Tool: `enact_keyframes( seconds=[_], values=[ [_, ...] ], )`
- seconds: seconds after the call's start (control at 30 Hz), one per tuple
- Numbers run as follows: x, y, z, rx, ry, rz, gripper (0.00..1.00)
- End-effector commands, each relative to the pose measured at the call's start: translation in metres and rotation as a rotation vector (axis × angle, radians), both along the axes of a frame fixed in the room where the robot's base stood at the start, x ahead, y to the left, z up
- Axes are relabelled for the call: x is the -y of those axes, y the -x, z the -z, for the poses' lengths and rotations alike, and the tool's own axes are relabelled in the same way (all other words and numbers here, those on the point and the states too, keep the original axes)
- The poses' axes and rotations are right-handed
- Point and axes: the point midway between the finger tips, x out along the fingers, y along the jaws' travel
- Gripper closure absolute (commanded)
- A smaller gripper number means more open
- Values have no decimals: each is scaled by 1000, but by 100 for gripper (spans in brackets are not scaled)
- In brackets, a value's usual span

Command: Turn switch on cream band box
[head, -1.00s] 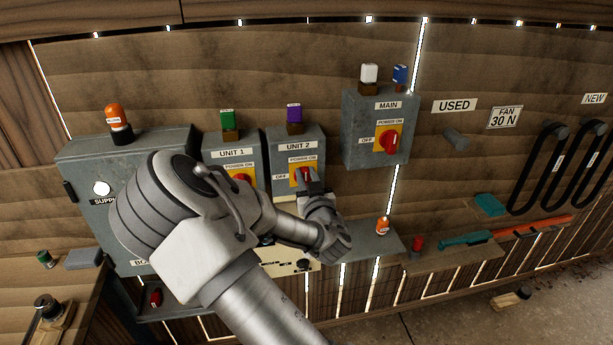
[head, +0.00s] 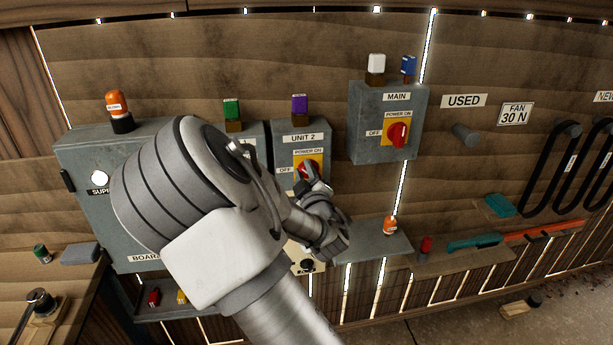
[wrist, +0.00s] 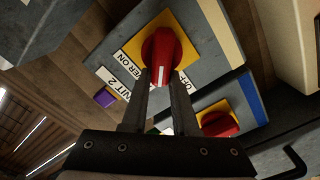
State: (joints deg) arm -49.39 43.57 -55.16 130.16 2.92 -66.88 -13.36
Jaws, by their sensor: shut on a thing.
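The UNIT 2 box (head: 280,150) is grey and has a red rotary switch (head: 308,166) on a yellow plate marked POWER ON and OFF. In the wrist view a cream band (wrist: 221,32) runs along the edge of this box, beside the red switch (wrist: 164,52). My gripper (wrist: 162,76) has its two dark fingers on either side of the switch's handle and is shut on it. In the head view my gripper (head: 316,180) covers the lower part of the switch. A white line on the handle shows between the fingers.
A neighbouring box with a blue band (wrist: 250,97) and its own red switch (wrist: 218,123) is close to my fingers. The MAIN box (head: 375,145) is to the right. My arm hides most of the UNIT 1 box and part of the supply box (head: 82,165).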

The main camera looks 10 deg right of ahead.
Motion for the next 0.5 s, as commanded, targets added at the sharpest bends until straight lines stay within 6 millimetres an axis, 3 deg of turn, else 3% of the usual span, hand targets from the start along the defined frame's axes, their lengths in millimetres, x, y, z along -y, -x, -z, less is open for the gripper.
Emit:
enact_keyframes(
  seconds=[0.5],
  values=[
    [-6,-1,11,3,476,0,100]
  ],
)
